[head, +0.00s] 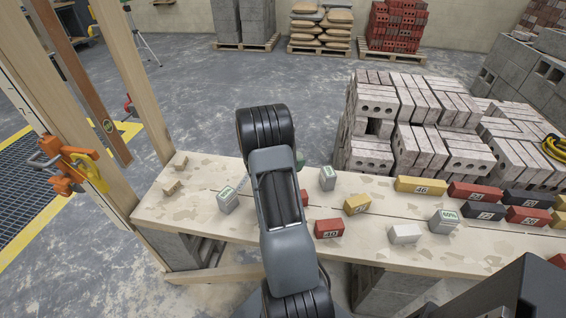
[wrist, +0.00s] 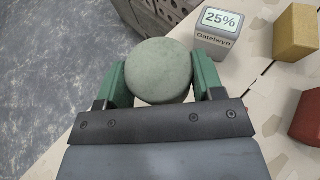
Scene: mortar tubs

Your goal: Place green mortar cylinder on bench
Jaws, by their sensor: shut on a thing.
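My gripper (wrist: 160,82) is shut on the green mortar cylinder (wrist: 160,70). The cylinder is grey-green with a round, plain top facing the wrist camera, and the green fingers grip it from both sides. In the head view my arm hides most of the gripper and cylinder; only a small green part shows beside the arm, above the bench's far side. The bench (head: 190,205) is a long pale wooden top with worn patches, and it also shows in the wrist view (wrist: 245,90). I cannot tell the gap between cylinder and bench.
Grey labelled blocks (head: 228,200), (head: 327,178) and (head: 443,221) stand on the bench. A block marked 25% (wrist: 220,35) is close by the cylinder. Stacked bricks (head: 400,120) stand behind the bench.

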